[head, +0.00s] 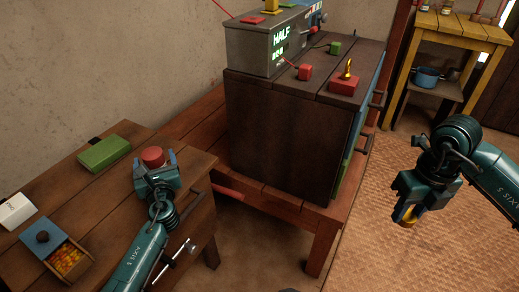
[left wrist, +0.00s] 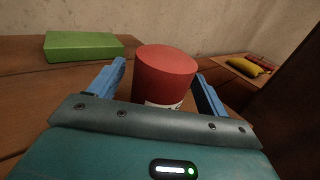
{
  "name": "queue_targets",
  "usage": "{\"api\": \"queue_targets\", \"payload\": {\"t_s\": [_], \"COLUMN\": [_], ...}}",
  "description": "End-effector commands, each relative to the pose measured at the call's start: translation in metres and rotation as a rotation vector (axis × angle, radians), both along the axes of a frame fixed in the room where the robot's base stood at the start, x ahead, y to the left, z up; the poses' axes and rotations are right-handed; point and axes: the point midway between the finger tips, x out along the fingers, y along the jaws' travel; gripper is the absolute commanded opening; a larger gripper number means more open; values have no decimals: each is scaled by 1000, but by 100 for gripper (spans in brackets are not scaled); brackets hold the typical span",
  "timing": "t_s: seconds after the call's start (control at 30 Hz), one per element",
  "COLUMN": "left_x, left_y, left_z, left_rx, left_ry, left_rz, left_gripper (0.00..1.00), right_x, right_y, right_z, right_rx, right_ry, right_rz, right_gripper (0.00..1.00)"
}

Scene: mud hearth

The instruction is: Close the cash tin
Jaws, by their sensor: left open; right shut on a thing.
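I cannot tell for sure which thing is the cash tin. A red cylinder (head: 152,156) with a white band low on its side stands on the left wooden table. My left gripper (head: 155,163) is open at it; in the left wrist view the red cylinder (left wrist: 164,76) stands upright between the blue fingers, with gaps showing. A blue box (head: 42,239) with a dark knob and an open drawer of orange-yellow bits (head: 66,259) is at the lower left. My right gripper (head: 406,212) is shut on a small yellow thing (head: 405,218), mostly hidden, above the woven mat.
A green block (head: 104,153) and a white card (head: 15,211) lie on the left table. A dark cabinet (head: 285,135) carries a grey machine (head: 267,50) reading HALF and red blocks. A yellow shelf (head: 455,30) with a blue pot stands behind. The woven mat (head: 400,255) looks clear.

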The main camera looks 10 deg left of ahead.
Motion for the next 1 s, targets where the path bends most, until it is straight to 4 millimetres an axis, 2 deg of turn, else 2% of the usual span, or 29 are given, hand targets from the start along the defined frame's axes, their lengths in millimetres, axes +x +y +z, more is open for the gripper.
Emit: {"api": "queue_targets", "payload": {"t_s": [0.23, 0.83, 1.0], "left_x": [0, -1, 0], "left_y": [0, 0, 0], "left_z": [0, 0, 1], "left_rx": [0, 0, 0], "left_ry": [0, 0, -1], "left_rz": [0, 0, 0], "left_gripper": [75, 26, 26], "right_x": [0, 0, 0], "right_y": [0, 0, 0], "right_z": [0, 0, 0], "right_rx": [0, 0, 0], "right_ry": [0, 0, 0], "right_rz": [0, 0, 0], "right_gripper": [13, 13, 13]}}
